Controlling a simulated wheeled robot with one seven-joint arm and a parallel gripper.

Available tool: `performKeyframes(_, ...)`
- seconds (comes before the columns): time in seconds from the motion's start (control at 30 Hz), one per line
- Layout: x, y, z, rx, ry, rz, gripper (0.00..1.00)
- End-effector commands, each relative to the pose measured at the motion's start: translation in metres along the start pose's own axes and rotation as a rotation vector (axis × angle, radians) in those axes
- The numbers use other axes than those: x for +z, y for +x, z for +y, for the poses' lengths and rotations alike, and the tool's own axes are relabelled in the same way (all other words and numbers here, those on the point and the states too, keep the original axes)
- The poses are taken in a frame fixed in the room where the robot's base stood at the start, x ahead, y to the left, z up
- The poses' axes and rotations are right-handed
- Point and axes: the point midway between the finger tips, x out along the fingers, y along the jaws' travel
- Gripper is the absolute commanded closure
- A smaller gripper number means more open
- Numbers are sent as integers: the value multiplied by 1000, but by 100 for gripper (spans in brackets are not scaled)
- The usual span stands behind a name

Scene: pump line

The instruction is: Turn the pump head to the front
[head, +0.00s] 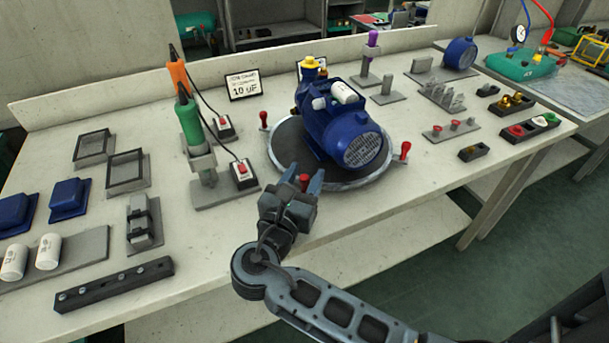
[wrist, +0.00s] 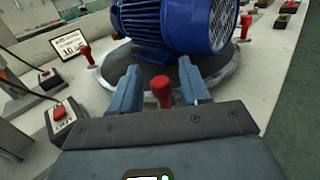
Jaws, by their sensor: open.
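The blue pump (head: 345,122) sits on a round dark turntable (head: 288,146) with a light rim. Its ribbed, grilled end faces the lower right in the head view, and its yellow-topped end (head: 309,64) points to the back left. In the wrist view the blue pump body (wrist: 175,22) fills the top. Red knobs stand around the turntable rim, at the left (head: 263,117), the right (head: 405,149) and the front (wrist: 160,90). My gripper (head: 305,178) is open at the front rim, with the front red knob between its fingers. I cannot tell whether the fingers touch it.
Left of the turntable stand a green screwdriver (head: 189,122) in a holder and red-button switch boxes (head: 242,173). A sign (head: 243,84) stands behind. Small parts and racks (head: 442,97) lie on the right. The bench front edge is close below my gripper.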

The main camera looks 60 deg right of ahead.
Motion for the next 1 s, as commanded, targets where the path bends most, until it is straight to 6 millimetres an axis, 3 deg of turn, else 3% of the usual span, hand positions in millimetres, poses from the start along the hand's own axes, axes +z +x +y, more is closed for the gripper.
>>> performKeyframes(0.27, 0, 3, 0, 0, 0, 0, 54)
performKeyframes(0.77, 0, 2, 0, 0, 0, 0, 100)
performKeyframes(1.0, 0, 2, 0, 0, 0, 0, 100)
